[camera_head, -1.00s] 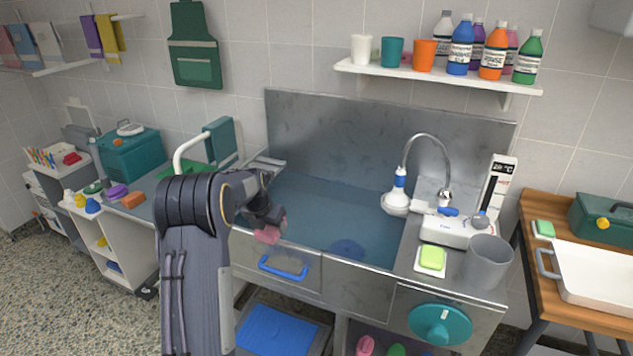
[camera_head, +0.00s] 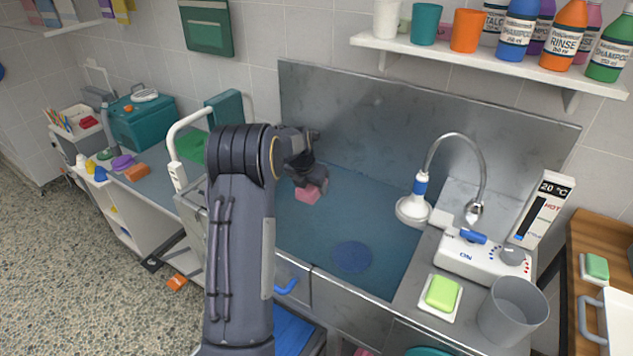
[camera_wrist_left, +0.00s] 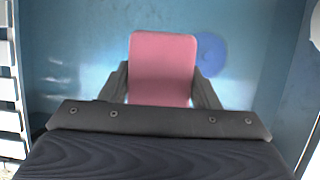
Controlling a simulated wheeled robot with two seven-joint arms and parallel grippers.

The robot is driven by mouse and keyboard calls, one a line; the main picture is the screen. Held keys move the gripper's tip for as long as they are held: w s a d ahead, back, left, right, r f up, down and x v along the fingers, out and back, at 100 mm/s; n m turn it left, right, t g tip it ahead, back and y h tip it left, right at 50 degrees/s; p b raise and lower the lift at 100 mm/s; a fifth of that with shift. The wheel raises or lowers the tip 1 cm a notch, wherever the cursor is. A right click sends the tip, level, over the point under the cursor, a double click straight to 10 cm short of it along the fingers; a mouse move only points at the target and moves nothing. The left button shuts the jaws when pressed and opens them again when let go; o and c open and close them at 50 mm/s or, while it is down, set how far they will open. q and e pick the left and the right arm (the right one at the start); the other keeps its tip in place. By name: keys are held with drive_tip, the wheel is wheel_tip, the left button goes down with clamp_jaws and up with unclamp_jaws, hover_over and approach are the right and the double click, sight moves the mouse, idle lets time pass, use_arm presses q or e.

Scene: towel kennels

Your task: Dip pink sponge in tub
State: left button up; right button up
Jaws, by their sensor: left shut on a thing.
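The pink sponge (camera_head: 308,194) is held between the fingers of my left gripper (camera_head: 309,184). In the left wrist view the sponge (camera_wrist_left: 162,68) is upright between the two dark fingers, which are shut on it. The gripper is over the left part of the tub (camera_head: 385,262), which holds blue water. I cannot tell whether the sponge touches the water. A round blue disc (camera_head: 351,256) lies in the tub, to the right of the sponge. My right gripper is in none of the views.
A tap with a shower head (camera_head: 413,209) stands at the tub's right side. A green sponge on a dish (camera_head: 441,293) and a grey cup (camera_head: 512,311) are on the right ledge. A white rail (camera_head: 178,150) stands left of my arm.

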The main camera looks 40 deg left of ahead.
use_arm(q)
drive_tip(key=shift+f+b, duration=6.45)
drive_tip(key=shift+f, duration=3)
wheel_tip(320, 180, up, 13)
drive_tip(key=p, duration=1.1)
drive_tip(key=shift+r, duration=0.1)
wheel_tip(320, 180, up, 6)
drive_tip(key=p, duration=0.5)
drive_tip(key=shift+s, duration=0.1)
